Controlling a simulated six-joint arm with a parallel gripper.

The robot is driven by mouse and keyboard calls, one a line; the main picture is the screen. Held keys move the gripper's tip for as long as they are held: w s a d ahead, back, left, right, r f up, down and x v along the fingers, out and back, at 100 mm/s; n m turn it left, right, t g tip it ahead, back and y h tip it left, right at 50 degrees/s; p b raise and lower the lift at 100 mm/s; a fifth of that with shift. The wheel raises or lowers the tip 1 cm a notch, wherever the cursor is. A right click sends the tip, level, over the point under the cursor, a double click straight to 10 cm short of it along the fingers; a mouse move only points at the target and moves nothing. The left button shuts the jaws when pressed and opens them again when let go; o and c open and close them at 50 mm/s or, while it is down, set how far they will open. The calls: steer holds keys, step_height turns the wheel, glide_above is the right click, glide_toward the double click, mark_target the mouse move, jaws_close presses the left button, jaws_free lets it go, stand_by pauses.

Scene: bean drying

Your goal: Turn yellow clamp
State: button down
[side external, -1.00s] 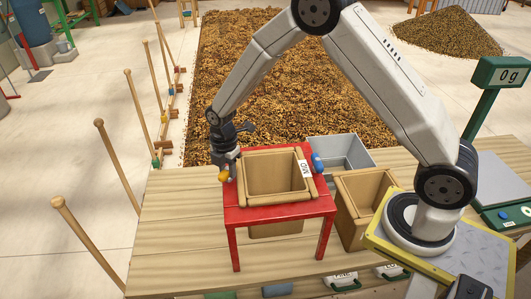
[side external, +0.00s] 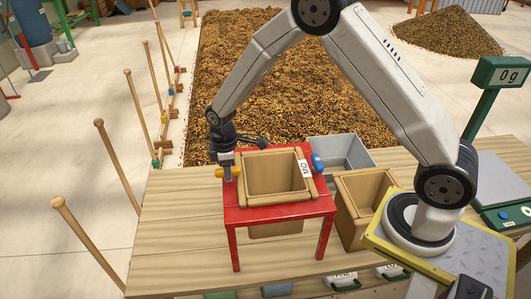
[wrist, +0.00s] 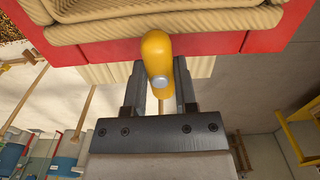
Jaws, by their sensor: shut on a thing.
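The yellow clamp (side external: 220,172) is on the left edge of the red stand (side external: 280,213). In the wrist view the yellow clamp (wrist: 157,48) is a rounded handle with a grey round end. My gripper (side external: 228,166) points down over it. In the wrist view my gripper's fingers (wrist: 159,80) sit on either side of the handle, shut on it. The fingers hide part of the clamp in the side view. A wooden box (side external: 275,178) with a white "MID" label sits in the red stand.
A blue clamp (side external: 318,162) is on the stand's right side. A grey bin (side external: 341,152) and another wooden box (side external: 362,202) stand to the right. The wooden table (side external: 180,225) is clear to the left. A large bed of beans (side external: 280,80) lies behind.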

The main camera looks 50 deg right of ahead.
steer(key=shift+m, duration=0.3)
steer(key=shift+c, duration=2)
jaws_free()
steer(key=shift+r, duration=0.2)
steer(key=shift+r, duration=3.75)
steer(key=shift+s+d+r+m, duration=0.15)
steer(key=shift+s+r+m, duration=0.2)
steer(key=shift+s, duration=0.3)
steer(key=s+d+r+m+t, duration=0.1)
steer(key=s+m, duration=0.3)
steer(key=s, duration=0.4)
steer(key=s+d+m+t, duration=0.1)
steer(key=s+m, duration=0.3)
steer(key=s, duration=0.5)
steer(key=shift+d+r+t, duration=0.3)
steer(key=shift+r, duration=0.1)
